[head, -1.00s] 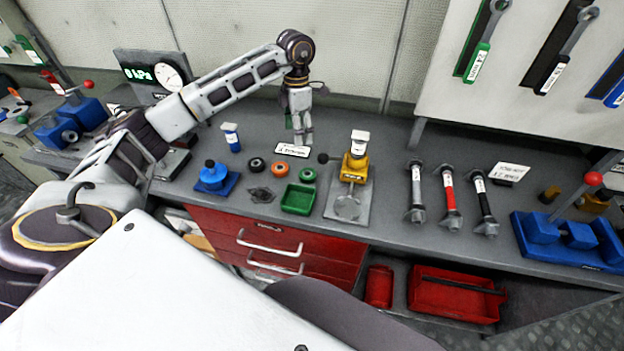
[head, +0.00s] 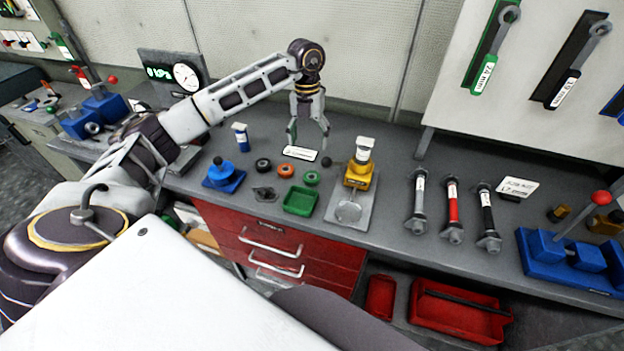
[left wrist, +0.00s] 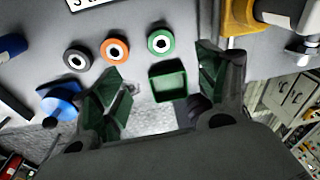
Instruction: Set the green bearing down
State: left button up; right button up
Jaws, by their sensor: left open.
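The green bearing (head: 311,179) is a ring lying flat on the grey bench top, at the right end of a row with an orange and a black ring. It also shows in the left wrist view (left wrist: 160,41), clear of the fingers. My left gripper (head: 309,147) is open and empty, above the bench behind the row. Its two green-padded fingers show in the left wrist view (left wrist: 165,82), spread apart. My right gripper is not in view.
A green tray (head: 289,206) sits in front of the rings, with a yellow press (head: 361,176) to the right. The orange ring (head: 286,169), black ring (head: 263,165) and blue stand (head: 232,185) are left of the bearing. A white label (head: 300,153) lies behind.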

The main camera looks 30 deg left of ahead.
pick_arm(q)
jog(key=shift+n, duration=2.8)
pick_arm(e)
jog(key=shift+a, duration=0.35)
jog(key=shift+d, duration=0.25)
pick_arm(q)
jog(key=p, duration=0.1)
send_over(310, 175)
jog(key=shift+w+f, duration=0.1)
jog(key=shift+f, duration=4.15)
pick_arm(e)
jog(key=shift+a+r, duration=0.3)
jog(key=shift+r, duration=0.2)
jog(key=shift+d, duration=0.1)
